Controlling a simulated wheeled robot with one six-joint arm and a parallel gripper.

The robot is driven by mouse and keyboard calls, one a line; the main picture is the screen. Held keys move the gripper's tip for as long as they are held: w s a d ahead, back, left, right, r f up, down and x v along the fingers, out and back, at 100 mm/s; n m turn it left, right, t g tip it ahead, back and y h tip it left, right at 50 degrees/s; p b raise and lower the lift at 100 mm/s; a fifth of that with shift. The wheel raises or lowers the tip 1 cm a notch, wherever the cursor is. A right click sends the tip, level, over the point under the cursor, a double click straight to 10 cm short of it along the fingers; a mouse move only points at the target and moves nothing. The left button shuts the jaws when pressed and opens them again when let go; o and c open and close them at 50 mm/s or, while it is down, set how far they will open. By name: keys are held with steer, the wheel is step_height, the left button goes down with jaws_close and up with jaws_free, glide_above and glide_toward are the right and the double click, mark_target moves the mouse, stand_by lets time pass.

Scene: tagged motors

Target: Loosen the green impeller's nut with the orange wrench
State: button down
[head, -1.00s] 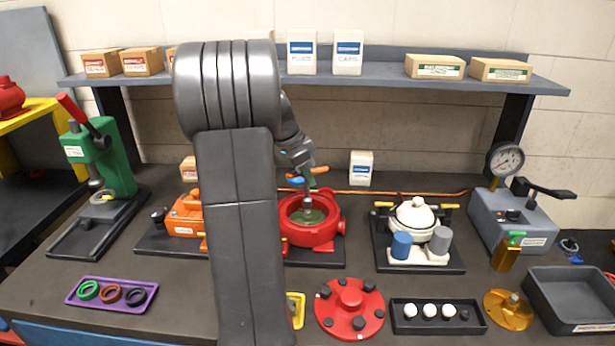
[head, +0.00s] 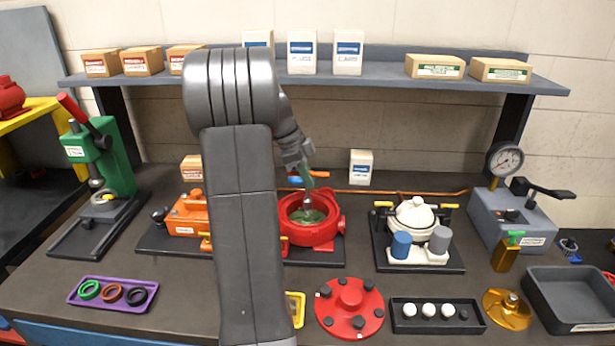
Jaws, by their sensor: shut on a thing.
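A round red pump housing (head: 312,238) stands open in the middle of the bench, with the green impeller (head: 318,217) inside. My gripper (head: 306,168) is above it, shut on a tool with a green handle (head: 309,182) and a grey lower end. The tool points down into the housing, its lower end over the impeller's middle. The nut is hidden there, and I cannot tell whether the tool touches it. An orange-handled thing (head: 320,174), perhaps the orange wrench, lies behind the gripper beside a blue one (head: 294,180), and looks apart from the jaws.
My arm covers the bench left of the housing. An orange motor (head: 188,216) is at left and a white pump (head: 415,218) at right. A red cover (head: 350,308), a black tray (head: 438,329) and a purple tray (head: 85,303) lie in front. A shelf (head: 390,82) crosses behind.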

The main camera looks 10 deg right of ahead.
stand_by(0.4)
steer(key=shift+f+b, duration=0.95)
steer(key=shift+f, duration=0.25)
